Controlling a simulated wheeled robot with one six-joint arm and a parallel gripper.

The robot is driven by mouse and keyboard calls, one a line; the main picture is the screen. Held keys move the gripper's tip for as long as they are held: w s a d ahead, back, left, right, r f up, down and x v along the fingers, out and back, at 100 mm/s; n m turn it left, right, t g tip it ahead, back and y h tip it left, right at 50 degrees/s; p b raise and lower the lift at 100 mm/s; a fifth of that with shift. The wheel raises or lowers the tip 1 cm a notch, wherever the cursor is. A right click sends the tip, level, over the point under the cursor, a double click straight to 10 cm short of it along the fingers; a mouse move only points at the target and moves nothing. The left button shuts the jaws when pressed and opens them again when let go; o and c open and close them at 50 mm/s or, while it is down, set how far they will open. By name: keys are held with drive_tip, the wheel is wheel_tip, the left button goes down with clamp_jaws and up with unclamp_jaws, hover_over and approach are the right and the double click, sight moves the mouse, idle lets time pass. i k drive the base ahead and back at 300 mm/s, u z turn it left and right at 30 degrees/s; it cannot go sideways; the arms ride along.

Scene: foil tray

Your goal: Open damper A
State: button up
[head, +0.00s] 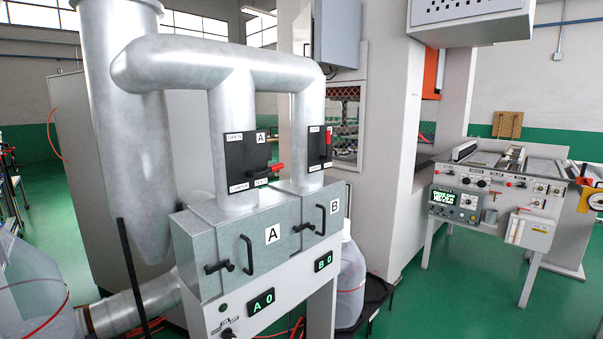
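Damper A is a black plate (246,160) on the left vertical duct, marked "OPEN" at its top left and "A" at its top right. Its red-ended lever (277,168) points to the right, roughly level. A label along the plate's lower edge is too small to read fully. Damper B's plate (320,148) is on the right duct, and its red lever (328,144) stands roughly upright. Below are the grey boxes labelled A (272,234) and B (334,207), with black handles. Displays read "A 0" (261,302) and "B 0" (323,261). My gripper is not in view.
A large duct (120,130) rises at the left, with a flexible hose (130,308) low beside it. A clear container (349,275) stands right of the cabinet. A machine with a control panel (490,200) stands at the right. Green floor (440,310) is free between them.

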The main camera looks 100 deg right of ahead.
sight(250, 173)
drive_tip(key=z, duration=3.75)
drive_tip(key=i, duration=0.25)
drive_tip(key=k, duration=0.35)
drive_tip(key=z, duration=1.05)
drive_tip(key=k, duration=1)
drive_tip(key=z, duration=0.7)
drive_tip(key=i, duration=0.35)
drive_tip(key=u, duration=0.6)
drive_tip(key=i, duration=1.2)
drive_tip(key=u, duration=1.7)
drive_tip(key=i, duration=0.45)
drive_tip(key=u, duration=0.4)
